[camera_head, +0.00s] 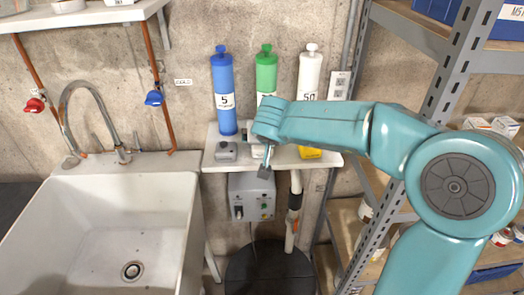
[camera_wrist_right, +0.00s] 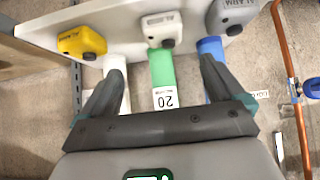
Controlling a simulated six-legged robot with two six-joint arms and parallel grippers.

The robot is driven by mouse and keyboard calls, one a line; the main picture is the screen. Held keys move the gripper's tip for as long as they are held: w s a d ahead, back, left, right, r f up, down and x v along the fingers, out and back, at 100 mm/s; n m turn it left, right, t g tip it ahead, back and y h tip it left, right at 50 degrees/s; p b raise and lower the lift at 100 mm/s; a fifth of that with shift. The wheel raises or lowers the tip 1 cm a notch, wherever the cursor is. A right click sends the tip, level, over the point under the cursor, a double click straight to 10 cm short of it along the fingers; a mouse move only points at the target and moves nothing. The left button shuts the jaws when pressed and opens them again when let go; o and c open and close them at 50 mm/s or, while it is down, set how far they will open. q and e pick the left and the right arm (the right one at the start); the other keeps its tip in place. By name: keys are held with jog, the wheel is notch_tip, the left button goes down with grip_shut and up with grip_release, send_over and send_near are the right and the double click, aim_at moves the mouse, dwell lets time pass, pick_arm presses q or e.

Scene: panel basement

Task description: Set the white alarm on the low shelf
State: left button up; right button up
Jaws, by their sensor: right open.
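The white alarm (camera_wrist_right: 161,28) is a small box with a dark round button and a printed label. It sits on the white shelf (camera_head: 222,163) between the yellow alarm (camera_wrist_right: 82,41) and the grey alarm (camera_wrist_right: 232,16). In the head view my right gripper hides most of the white alarm (camera_head: 257,152). My right gripper (camera_wrist_right: 161,64) is open and empty. In the wrist view its fingers are spread, with the white alarm beyond the gap between them. In the head view the right gripper (camera_head: 265,163) is at the shelf's front. My left gripper is not in view.
Blue (camera_head: 223,95), green (camera_head: 266,75) and white (camera_head: 310,80) cylinders stand behind the alarms. A grey box (camera_head: 251,198) is below the shelf. A sink (camera_head: 110,225) is at left and a metal rack (camera_head: 440,100) at right. Another shelf (camera_head: 90,15) is at upper left.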

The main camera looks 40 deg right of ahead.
aim_at(262, 148)
jog(key=b+x, duration=0.1)
jog(key=x, duration=0.4)
jog(key=shift+w+f, duration=0.15)
jog(key=shift+w, duration=0.05)
jog(key=shift+d+f, duration=0.1)
jog(key=shift+f, duration=0.05)
jog(key=x, duration=0.2)
jog(key=b+x, duration=0.1)
jog(key=x, duration=0.2)
jog(key=shift+w+f+b, duration=0.3)
jog(key=shift+b, duration=0.1)
jog(key=shift+a, duration=0.25)
jog(key=shift+r, duration=0.1)
jog(key=c, duration=1.1)
jog(key=shift+r, duration=0.1)
